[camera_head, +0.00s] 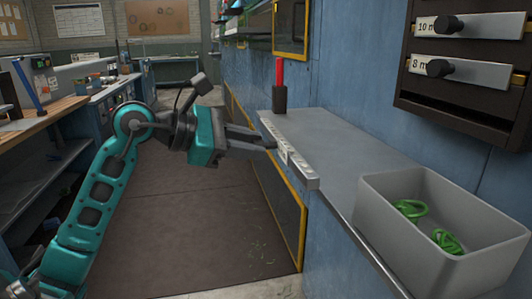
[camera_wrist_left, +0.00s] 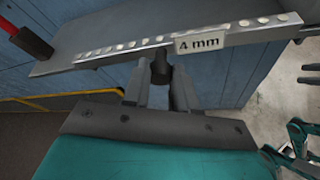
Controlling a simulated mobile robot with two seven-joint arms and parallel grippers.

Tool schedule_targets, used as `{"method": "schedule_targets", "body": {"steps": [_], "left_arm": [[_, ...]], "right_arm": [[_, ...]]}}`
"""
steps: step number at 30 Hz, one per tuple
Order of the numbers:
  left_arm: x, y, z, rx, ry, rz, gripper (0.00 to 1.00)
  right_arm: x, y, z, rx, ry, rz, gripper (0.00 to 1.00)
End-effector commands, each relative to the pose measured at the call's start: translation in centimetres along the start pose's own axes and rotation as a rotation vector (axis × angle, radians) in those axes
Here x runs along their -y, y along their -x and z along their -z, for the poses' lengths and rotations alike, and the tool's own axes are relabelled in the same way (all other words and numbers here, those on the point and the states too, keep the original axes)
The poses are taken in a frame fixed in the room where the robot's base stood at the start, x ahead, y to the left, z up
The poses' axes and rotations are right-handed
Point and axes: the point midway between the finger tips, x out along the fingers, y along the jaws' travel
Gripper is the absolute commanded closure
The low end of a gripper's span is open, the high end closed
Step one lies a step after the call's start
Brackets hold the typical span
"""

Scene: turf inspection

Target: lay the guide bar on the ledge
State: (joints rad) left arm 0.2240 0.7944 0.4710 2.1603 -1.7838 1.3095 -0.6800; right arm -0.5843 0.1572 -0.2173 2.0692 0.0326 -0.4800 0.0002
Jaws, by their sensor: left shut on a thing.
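The guide bar (camera_head: 290,152) is a long pale metal strip with a row of round studs, a "4 mm" label and a dark knob. My left gripper (camera_head: 270,144) is shut on its knob, from the left. In the left wrist view the knob sits between the fingertips (camera_wrist_left: 160,75) and the bar (camera_wrist_left: 125,47) runs across the top. The grey ledge (camera_head: 350,150) juts from the blue wall. The bar lies along the ledge's left, outer edge; I cannot tell whether it touches. The ledge (camera_wrist_left: 100,28) shows behind the bar in the wrist view.
A red and black upright object (camera_head: 279,88) stands at the ledge's far end. A grey bin (camera_head: 430,240) with green rings occupies the near end. A dark rack (camera_head: 460,105) with 10 mm and 8 mm bars hangs above right. The ledge's middle is clear.

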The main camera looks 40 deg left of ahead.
Motion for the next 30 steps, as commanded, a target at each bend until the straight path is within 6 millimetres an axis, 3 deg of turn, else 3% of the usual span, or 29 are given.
{"method": "schedule_targets", "body": {"steps": [16,30], "left_arm": [[-0.1,0.2,0.0,0.004,-0.004,-0.002,1.00],[-0.3,-3.9,-2.2,0.007,0.001,0.000,1.00]], "right_arm": [[0.2,-0.4,-1.1,0.004,-0.011,0.002,0.40],[0.2,0.9,0.9,0.005,-0.013,-0.001,0.40]]}}
